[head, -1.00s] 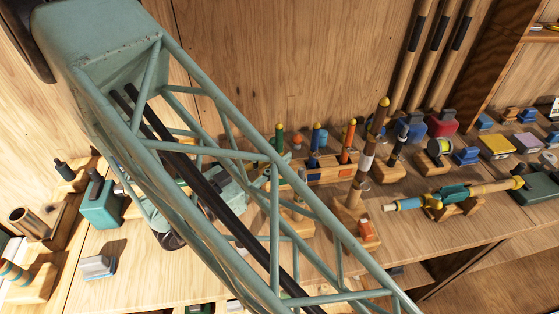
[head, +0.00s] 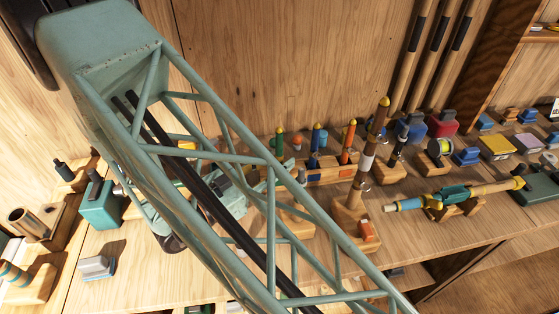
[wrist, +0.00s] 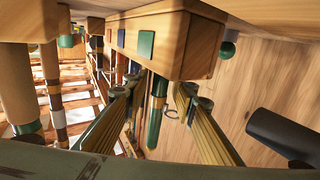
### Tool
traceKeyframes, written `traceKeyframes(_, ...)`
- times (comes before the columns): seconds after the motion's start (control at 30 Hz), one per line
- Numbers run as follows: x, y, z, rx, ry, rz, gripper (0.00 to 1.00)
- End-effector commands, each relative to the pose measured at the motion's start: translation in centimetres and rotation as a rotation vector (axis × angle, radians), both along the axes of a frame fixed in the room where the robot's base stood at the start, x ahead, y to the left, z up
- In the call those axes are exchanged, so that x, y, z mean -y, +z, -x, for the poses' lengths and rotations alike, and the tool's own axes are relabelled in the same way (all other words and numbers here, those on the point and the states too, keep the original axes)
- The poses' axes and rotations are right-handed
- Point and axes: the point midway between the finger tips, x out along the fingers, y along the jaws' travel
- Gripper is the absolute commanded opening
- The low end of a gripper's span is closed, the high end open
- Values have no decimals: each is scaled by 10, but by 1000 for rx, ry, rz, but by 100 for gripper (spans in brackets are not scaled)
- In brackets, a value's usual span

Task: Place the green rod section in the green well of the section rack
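The green rod section (head: 279,142), with a yellow tip, stands upright at the left end of the wooden section rack (head: 330,176); my lattice arm hides its foot. In the wrist view, which looks upside down, the green rod section (wrist: 156,108) meets the rack (wrist: 178,50) at the end marked by a green square (wrist: 146,44), seemingly seated in the green well. My gripper (wrist: 160,95) is open, its fingers on either side of the rod with gaps showing. In the head view my gripper is mostly hidden behind my arm, left of the rack.
Blue (head: 316,138) and orange (head: 348,142) sections stand in the rack. A tall banded rod (head: 368,150) stands just right of it. A reel rod on a cradle (head: 455,195) lies farther right. A teal block (head: 101,206) is at left. The wooden wall is close behind.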

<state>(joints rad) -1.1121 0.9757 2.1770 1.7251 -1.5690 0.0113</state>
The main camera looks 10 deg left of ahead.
Motion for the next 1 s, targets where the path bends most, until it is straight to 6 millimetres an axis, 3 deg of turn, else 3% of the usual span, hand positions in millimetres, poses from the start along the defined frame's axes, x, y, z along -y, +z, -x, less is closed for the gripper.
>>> traceKeyframes(0.47, -6, 3, 9, 0, 0, 0, 25)
traceKeyframes(1.0, -39, 4, 54, 0, 2, 0, 25)
